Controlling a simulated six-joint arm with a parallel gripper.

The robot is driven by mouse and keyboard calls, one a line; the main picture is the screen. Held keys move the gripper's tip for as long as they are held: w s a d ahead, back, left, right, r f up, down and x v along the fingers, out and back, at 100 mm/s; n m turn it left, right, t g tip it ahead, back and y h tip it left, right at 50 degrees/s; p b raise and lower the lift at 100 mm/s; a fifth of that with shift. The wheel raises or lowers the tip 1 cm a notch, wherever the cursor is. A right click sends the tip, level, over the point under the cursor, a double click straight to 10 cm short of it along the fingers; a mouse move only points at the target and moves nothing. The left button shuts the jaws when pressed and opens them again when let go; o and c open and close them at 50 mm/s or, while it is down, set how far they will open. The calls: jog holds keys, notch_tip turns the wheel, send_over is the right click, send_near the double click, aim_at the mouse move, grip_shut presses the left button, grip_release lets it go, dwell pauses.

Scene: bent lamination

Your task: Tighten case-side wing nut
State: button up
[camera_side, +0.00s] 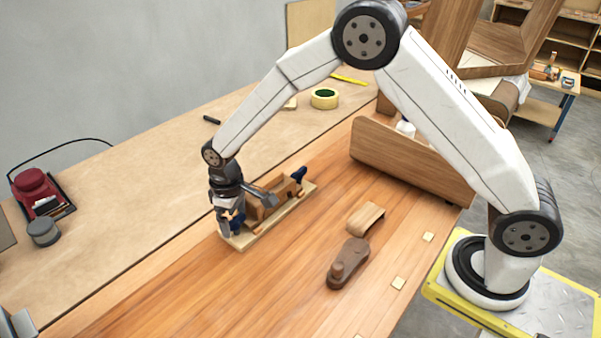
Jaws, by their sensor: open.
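A wooden bending form (278,207) stands on a pale narrow base board (258,236) in the middle of the wooden bench. A dark blue clamp or wing nut part (299,174) shows at the right end of the form. My gripper (229,222) points down at the left end of the form, open, around or beside a small blue and orange part there. The wing nut at that end is mostly hidden by my gripper, and I cannot tell whether the fingers touch it.
A brown hand plane (347,263) and a curved wood piece (365,218) lie right of the form. A tall curved wood panel (410,160) stands behind them. Tape (325,98), a red tool (38,192) and a grey tin (43,232) sit farther off. The front bench is clear.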

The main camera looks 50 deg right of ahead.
aim_at(234, 219)
jog(key=n, duration=0.6)
jog(key=shift+n, duration=0.4)
jog(key=n, duration=0.6)
notch_tip(234, 219, up, 8)
jog(key=s+d+m+t, duration=0.1)
jog(key=s+d+m, duration=0.5)
jog(key=s+m, duration=0.2)
jog(key=s+d+m+t, duration=0.1)
jog(key=s+d+m, duration=0.6)
jog(key=s+m, duration=0.2)
jog(key=shift+s+m+t, duration=0.3)
jog(key=shift+s, duration=0.9)
jog(key=shift+d, duration=0.1)
dwell(1.1)
